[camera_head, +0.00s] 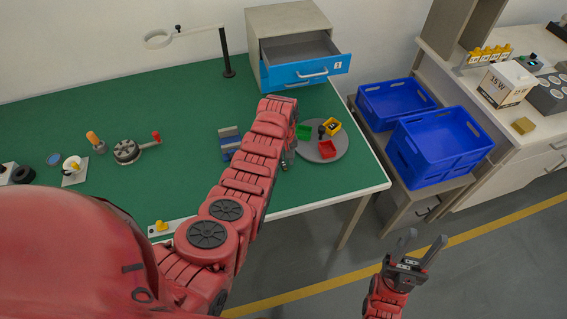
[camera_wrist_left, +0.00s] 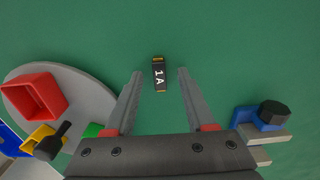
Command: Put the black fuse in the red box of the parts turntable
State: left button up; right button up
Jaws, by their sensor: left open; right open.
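The black fuse (camera_wrist_left: 159,74), with gold-coloured ends and a white "1A" marking, lies on the green table top in the left wrist view. My left gripper (camera_wrist_left: 155,95) is open above it, with the fuse between and slightly beyond the fingertips. The grey round parts turntable (camera_head: 318,156) carries the red box (camera_head: 327,149), which looks empty in the left wrist view (camera_wrist_left: 36,95). My right gripper (camera_head: 420,247) is open and empty, out in front of the table over the floor.
The turntable also carries a green box (camera_head: 304,132), a yellow box (camera_head: 332,126) and a black knob (camera_wrist_left: 52,141). A blue and grey fixture (camera_wrist_left: 262,122) stands right of the left gripper. A drawer unit (camera_head: 295,62) is open behind. Blue crates (camera_head: 433,147) stand right of the table.

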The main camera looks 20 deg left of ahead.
pick_arm(q)
jog(key=shift+f, duration=0.2)
grip_shut()
jog(key=shift+r, duration=0.15)
dwell(0.5)
